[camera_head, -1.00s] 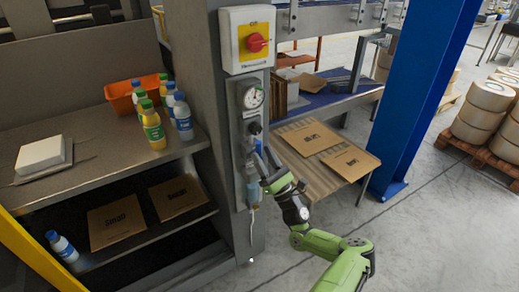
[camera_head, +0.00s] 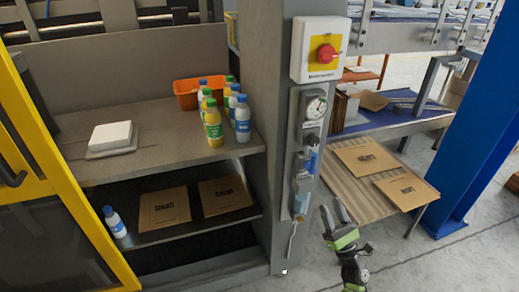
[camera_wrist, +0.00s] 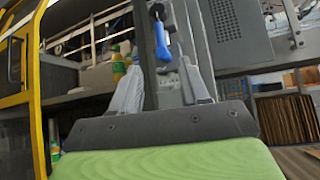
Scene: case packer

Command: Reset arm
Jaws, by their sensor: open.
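My gripper (camera_head: 336,212) is open and empty. My green and black arm shows only in part at the bottom of the head view.
Left are shelves with several bottles (camera_head: 213,124), an orange bin (camera_head: 190,93) and flat cartons (camera_head: 164,210). Right are a slatted table (camera_head: 350,190) and a blue column (camera_head: 478,130).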

